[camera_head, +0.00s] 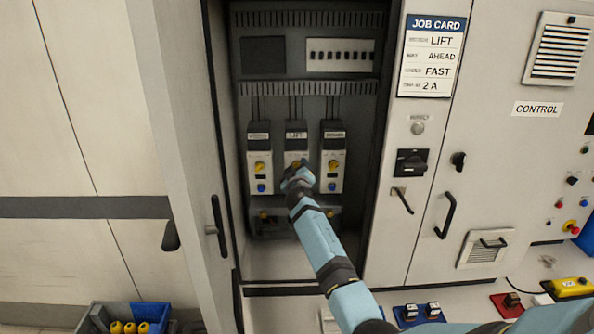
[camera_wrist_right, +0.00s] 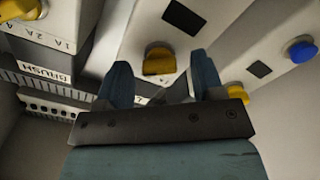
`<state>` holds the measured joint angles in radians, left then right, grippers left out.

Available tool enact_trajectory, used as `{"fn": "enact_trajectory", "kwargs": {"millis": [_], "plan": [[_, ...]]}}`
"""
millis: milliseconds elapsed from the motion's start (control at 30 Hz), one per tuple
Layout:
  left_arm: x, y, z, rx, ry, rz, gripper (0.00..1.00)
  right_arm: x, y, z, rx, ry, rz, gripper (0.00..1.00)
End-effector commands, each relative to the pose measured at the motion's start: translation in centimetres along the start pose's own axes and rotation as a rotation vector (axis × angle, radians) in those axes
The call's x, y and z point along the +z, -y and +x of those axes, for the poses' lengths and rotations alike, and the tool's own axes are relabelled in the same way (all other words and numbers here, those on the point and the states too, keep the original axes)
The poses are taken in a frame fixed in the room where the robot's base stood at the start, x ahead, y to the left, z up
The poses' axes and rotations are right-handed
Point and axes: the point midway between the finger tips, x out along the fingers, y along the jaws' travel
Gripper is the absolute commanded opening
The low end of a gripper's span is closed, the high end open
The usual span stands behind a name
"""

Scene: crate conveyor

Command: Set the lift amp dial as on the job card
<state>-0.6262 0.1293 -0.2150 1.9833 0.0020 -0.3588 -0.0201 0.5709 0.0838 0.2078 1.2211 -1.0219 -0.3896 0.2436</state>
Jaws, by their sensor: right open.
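The job card (camera_head: 432,55) on the cabinet front reads LIFT, AHEAD, FAST and 2 A. The lift amp unit (camera_head: 296,148) is the middle one of three grey and white units inside the open cabinet. My right gripper (camera_head: 297,170) is in front of this unit and partly hides its yellow dial and lower face. In the right wrist view my right gripper (camera_wrist_right: 162,82) is open, its two blue-grey fingers on either side of a yellow dial (camera_wrist_right: 159,60). I cannot tell whether they touch it. The dial's setting cannot be read. My left gripper is not in view.
Similar units stand left (camera_head: 259,160) and right (camera_head: 333,160), each with a yellow dial and blue button. The open cabinet door (camera_head: 185,140) is at left. A black rotary switch (camera_head: 411,162) is right of the opening. A blue crate (camera_head: 125,318) stands at lower left.

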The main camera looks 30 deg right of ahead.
Motion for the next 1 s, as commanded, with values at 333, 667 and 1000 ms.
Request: {"fn": "enact_trajectory", "kwargs": {"millis": [333,667,1000], "plan": [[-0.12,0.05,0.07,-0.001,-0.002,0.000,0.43,0.01,-0.01,0.11,0.000,0.000,0.000,0.46],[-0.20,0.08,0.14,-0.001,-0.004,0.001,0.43,0.02,0.02,0.09,0.000,0.000,-0.006,0.12],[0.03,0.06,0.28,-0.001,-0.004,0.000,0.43,0.05,0.01,0.11,0.000,-0.001,-0.137,0.12]]}}
